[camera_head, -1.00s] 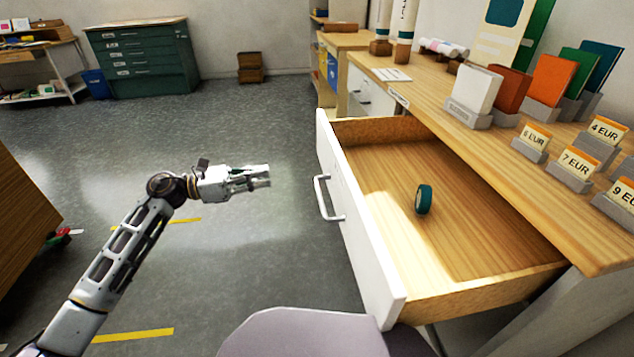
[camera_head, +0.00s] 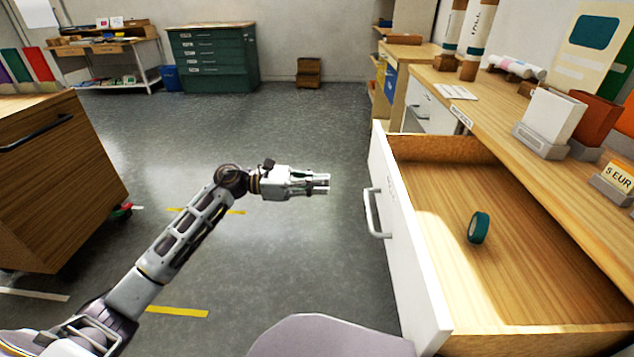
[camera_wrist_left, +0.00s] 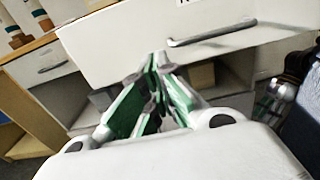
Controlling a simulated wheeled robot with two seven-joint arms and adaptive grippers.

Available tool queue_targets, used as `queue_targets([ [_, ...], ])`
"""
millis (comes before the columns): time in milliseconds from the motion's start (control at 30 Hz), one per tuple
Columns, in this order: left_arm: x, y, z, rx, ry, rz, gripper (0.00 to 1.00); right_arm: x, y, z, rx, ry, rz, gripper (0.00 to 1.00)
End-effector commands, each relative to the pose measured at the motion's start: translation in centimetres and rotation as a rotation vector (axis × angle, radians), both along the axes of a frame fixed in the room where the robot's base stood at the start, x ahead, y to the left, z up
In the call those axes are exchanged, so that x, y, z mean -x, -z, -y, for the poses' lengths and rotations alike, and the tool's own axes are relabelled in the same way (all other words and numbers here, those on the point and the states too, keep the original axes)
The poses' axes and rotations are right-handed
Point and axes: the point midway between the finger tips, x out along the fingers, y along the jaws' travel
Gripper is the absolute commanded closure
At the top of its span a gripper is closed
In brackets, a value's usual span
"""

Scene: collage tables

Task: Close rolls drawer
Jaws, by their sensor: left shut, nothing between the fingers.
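The drawer (camera_head: 397,240) is pulled out of the wooden-topped counter, with a white front and a grey bar handle (camera_head: 374,213). A green tape roll (camera_head: 478,227) stands on edge inside it. My left gripper (camera_head: 326,183) is shut and empty, apart from the drawer front and to the left of it in the head view. The left wrist view shows its closed fingers (camera_wrist_left: 153,75) pointing at the white drawer front (camera_wrist_left: 120,45), with the handle (camera_wrist_left: 212,34) up and to the right.
The counter top (camera_head: 520,150) holds card stands and price tags on the right. A wooden cabinet (camera_head: 60,170) stands on the left. A green flat-file cabinet (camera_head: 213,60) is at the back. The grey floor between is open.

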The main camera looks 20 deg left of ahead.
Motion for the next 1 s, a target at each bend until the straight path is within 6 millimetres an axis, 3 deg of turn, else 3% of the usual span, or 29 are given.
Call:
queue_targets([
  [467,-1.3,-0.3,4.8,0.002,0.000,0.001,1.00,0.5,-2.2,0.5,0.037,-0.001,-0.043,0.59],
  [600,-1.7,-0.3,6.4,0.002,0.001,0.001,1.00,-0.1,-4.4,0.5,0.052,-0.014,-0.046,0.59],
  [1000,-2.8,-0.2,10.4,0.001,0.000,-0.001,1.00,0.3,-7.3,1.3,0.106,-0.041,-0.097,0.59],
])
